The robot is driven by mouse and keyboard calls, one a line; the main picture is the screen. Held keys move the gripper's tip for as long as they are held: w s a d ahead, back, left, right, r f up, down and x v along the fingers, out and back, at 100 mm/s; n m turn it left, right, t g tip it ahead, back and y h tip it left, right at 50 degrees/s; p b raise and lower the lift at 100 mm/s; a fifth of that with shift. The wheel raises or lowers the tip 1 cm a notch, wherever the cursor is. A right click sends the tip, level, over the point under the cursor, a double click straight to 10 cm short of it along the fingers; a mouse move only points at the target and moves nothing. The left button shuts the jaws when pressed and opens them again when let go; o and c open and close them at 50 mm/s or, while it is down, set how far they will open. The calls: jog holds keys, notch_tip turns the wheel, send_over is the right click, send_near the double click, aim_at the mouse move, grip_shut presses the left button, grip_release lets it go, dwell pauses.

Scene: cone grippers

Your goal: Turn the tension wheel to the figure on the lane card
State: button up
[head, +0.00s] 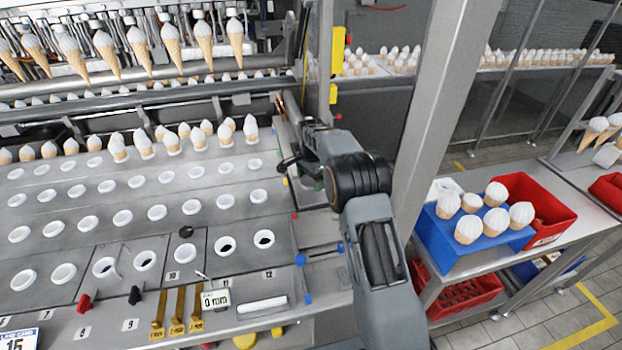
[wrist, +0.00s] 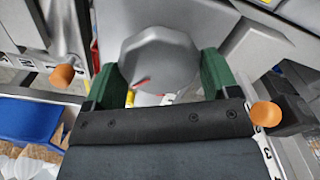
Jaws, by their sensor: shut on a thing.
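The tension wheel (wrist: 160,55) is a grey, many-sided knob in the wrist view, with a short red mark near its lower edge. My gripper (wrist: 160,70) has its two green fingers on either side of it and is shut on it. In the head view my arm reaches to the machine's right end, and my own wrist hides the wheel there. The lane card (head: 18,341) is at the bottom left corner, cut off by the frame, with a large 15 showing. A small display (head: 215,299) on the front panel reads 0 mm.
Rows of cone holders (head: 157,212) fill the sloped deck left of my arm. A grey post (head: 443,90) stands close right of my arm. Beyond it, a blue box (head: 455,243) of cones and a red crate (head: 548,208) stand on a side table.

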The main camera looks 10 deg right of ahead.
aim_at(311, 180)
jog(key=shift+r+m, duration=0.1)
jog(key=shift+m, duration=2.1)
jog(key=o, duration=0.8)
notch_tip(311, 180, up, 14)
